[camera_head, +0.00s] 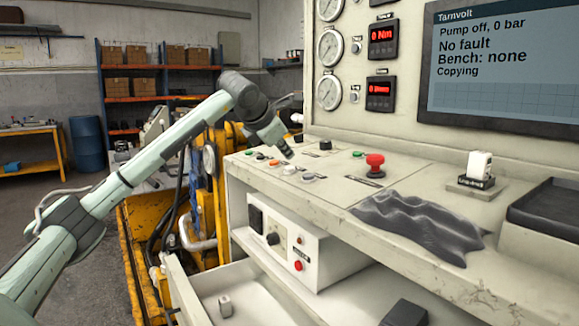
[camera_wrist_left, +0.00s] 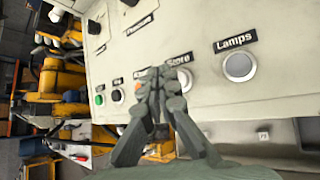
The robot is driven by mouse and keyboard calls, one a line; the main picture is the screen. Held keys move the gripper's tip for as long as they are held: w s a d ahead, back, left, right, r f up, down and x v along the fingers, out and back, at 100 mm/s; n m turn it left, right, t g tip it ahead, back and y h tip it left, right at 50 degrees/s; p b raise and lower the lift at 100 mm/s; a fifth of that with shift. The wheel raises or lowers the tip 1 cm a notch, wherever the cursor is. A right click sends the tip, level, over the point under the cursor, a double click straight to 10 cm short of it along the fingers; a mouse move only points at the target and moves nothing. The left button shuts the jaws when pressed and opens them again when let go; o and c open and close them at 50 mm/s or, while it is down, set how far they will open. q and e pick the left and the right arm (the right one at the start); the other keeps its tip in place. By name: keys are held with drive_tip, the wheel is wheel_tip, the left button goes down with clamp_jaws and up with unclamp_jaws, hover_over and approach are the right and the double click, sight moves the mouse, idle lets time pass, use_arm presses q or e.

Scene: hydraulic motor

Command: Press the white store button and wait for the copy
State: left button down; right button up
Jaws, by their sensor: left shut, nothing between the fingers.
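My left gripper (camera_head: 286,153) is shut and empty, its fingers pointing down over the button row of the console (camera_head: 330,180). The white store button (camera_head: 289,169) lies just in front of the fingertips. In the left wrist view the shut fingertips (camera_wrist_left: 163,76) partly cover the store button (camera_wrist_left: 186,79), under its "Store" label (camera_wrist_left: 178,59). I cannot tell whether they touch it. The screen (camera_head: 495,65) reads "Pump off, 0 bar", "No fault", "Bench: none" and "Copying". My right gripper is not in view.
The lamps button (camera_wrist_left: 239,66) is beside the store button. A red mushroom button (camera_head: 375,162), a grey cloth (camera_head: 420,222) and a white block on a small stand (camera_head: 479,166) are farther right. An open drawer (camera_head: 250,290) is below.

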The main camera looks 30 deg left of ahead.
use_arm(q)
drive_tip(key=r, duration=0.1)
drive_tip(key=r+p, duration=0.1)
drive_tip(key=r, duration=0.1)
drive_tip(key=r+p, duration=0.1)
drive_tip(key=shift+s+a+r, duration=0.15)
drive_tip(key=shift+s, duration=0.2)
idle(0.6)
